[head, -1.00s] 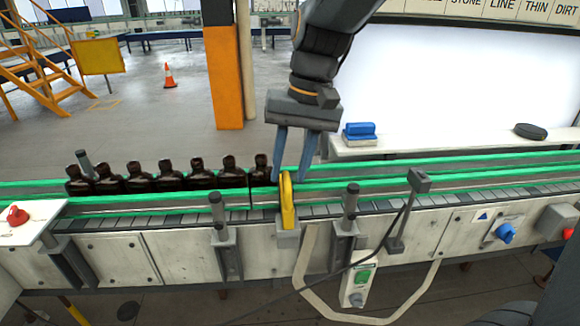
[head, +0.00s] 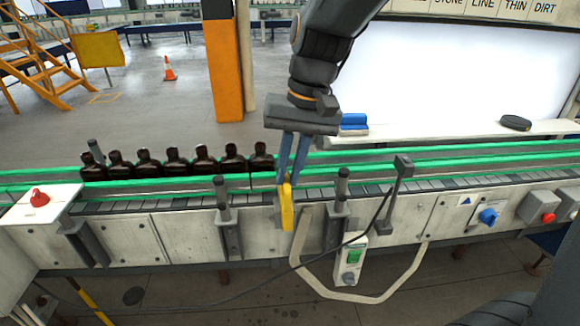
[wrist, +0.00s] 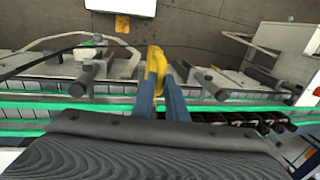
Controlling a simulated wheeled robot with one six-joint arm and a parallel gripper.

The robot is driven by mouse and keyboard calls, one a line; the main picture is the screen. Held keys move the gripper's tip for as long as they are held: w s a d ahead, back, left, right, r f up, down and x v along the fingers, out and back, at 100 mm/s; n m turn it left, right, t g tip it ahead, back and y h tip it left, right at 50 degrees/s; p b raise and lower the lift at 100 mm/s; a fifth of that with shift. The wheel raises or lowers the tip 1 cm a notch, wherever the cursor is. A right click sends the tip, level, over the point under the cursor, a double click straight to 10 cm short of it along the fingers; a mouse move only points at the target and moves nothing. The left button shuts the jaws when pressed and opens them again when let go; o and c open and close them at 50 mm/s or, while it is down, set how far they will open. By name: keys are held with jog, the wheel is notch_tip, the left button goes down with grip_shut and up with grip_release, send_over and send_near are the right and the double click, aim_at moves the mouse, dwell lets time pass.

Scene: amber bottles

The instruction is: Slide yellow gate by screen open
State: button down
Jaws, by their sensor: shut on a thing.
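The yellow gate (head: 287,207) stands at the near side of the conveyor, in front of the lit white screen (head: 440,70). My gripper (head: 288,180) reaches down from above, and its blue fingers are closed on the gate's upper part. In the wrist view the gate (wrist: 155,66) shows between and beyond the two fingers. A row of several dark amber bottles (head: 172,160) stands on the belt to the left of the gate, the nearest bottle close beside my fingers. The fingers hide part of the gate's top.
Grey sensor posts (head: 220,195) flank the gate, with another post (head: 401,170) to the right. Green guide rails (head: 450,163) run along the belt. A red knob (head: 39,196) is at left, and a blue knob (head: 489,216) at right. A blue eraser (head: 354,122) lies on the ledge.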

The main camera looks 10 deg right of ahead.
jog(key=shift+s, duration=0.2)
jog(key=c, duration=1.8)
grip_release()
jog(key=shift+s, duration=0.1)
jog(key=shift+o, duration=0.2)
jog(key=shift+r, duration=0.2)
notch_tip(320, 180, up, 7)
jog(key=d+b, duration=0.1)
jog(key=shift+d+r+b, duration=0.15)
jog(key=shift+d+b, duration=0.15)
jog(key=shift+b, duration=0.05)
